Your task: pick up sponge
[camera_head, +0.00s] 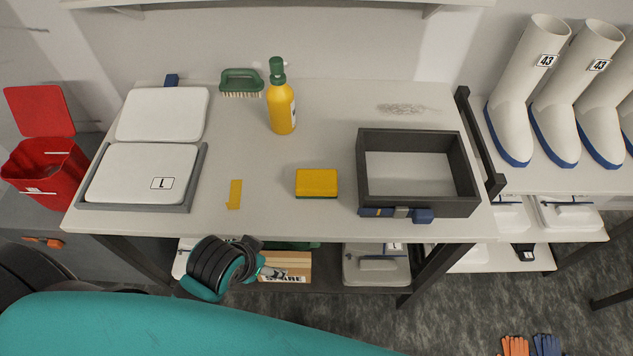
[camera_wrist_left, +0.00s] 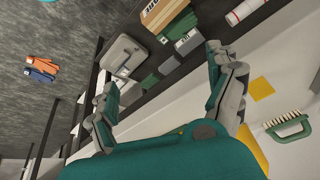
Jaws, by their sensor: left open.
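The sponge (camera_head: 317,181) is a yellow block with a dark underside, lying flat on the middle of the light bench top (camera_head: 330,110). My left gripper (camera_head: 258,262) is in front of the bench's front edge, lower and to the left of the sponge, apart from it. In the left wrist view, the left gripper (camera_wrist_left: 165,88) has its two fingers spread wide with nothing between them. I cannot make out the sponge in that view. My right gripper is in neither view.
A grey open tray (camera_head: 462,180) stands right of the sponge, yellow tape (camera_head: 235,194) lies left of it. A yellow bottle (camera_head: 281,108) and green brush (camera_head: 240,82) are at the back. A white-lidded case (camera_head: 195,182) is at left. Bench around the sponge is clear.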

